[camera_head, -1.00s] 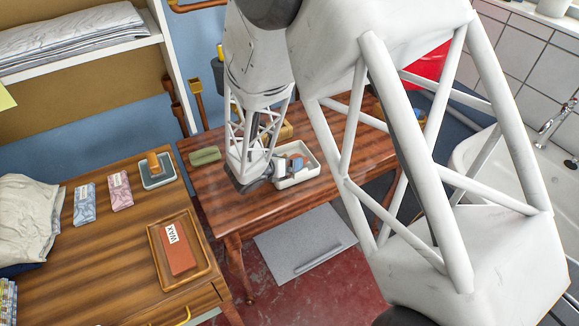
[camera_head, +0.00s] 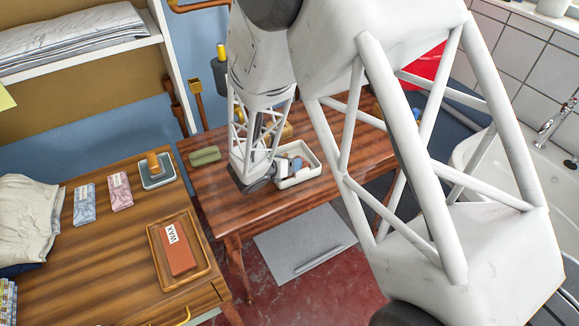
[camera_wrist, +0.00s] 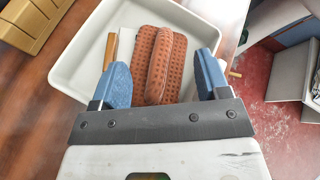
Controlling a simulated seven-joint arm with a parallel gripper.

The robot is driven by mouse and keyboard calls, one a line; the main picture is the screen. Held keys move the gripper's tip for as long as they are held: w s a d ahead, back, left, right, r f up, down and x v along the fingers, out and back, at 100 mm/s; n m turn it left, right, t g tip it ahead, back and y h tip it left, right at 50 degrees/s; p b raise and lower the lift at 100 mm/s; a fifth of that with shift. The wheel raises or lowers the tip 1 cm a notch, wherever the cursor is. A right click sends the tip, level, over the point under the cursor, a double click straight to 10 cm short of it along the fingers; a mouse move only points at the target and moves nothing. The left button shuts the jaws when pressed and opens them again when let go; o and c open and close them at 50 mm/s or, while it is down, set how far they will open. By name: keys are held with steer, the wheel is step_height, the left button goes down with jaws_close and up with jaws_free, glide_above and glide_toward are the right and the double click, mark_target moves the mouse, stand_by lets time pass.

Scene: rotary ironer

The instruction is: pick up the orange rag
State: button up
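An orange-brown, dotted, folded piece that looks like the orange rag (camera_wrist: 160,62) lies in a white tray (camera_wrist: 82,58), with a raised fold along its middle. The tray also shows in the head view (camera_head: 317,160), on the wooden table, where its contents are too small to tell apart. My gripper (camera_wrist: 163,68) is open, with its blue fingers on either side of the rag's fold. I see gaps between the fingers and the fold; I cannot tell how high the fingertips are above it.
A tan stick (camera_wrist: 110,50) lies in the tray left of the rag. A yellow-brown block (camera_wrist: 32,22) stands beyond the tray's left corner. A green bar (camera_head: 205,156) lies on the same table (camera_head: 210,190). The desk at left holds a wax block (camera_head: 177,248) in a wooden tray.

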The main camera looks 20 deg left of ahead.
steer(key=shift+s+f, duration=0.2)
steer(key=shift+f, duration=0.25)
steer(key=c, duration=0.8)
steer(key=shift+r, duration=0.15)
steer(key=shift+w, duration=0.1)
jaws_close()
steer(key=shift+a+r, duration=0.1)
steer(key=shift+r, duration=0.15)
steer(key=shift+w+r, duration=0.1)
steer(key=shift+r, duration=1.05)
step_height(320, 180, up, 16)
steer(key=shift+f, duration=0.15)
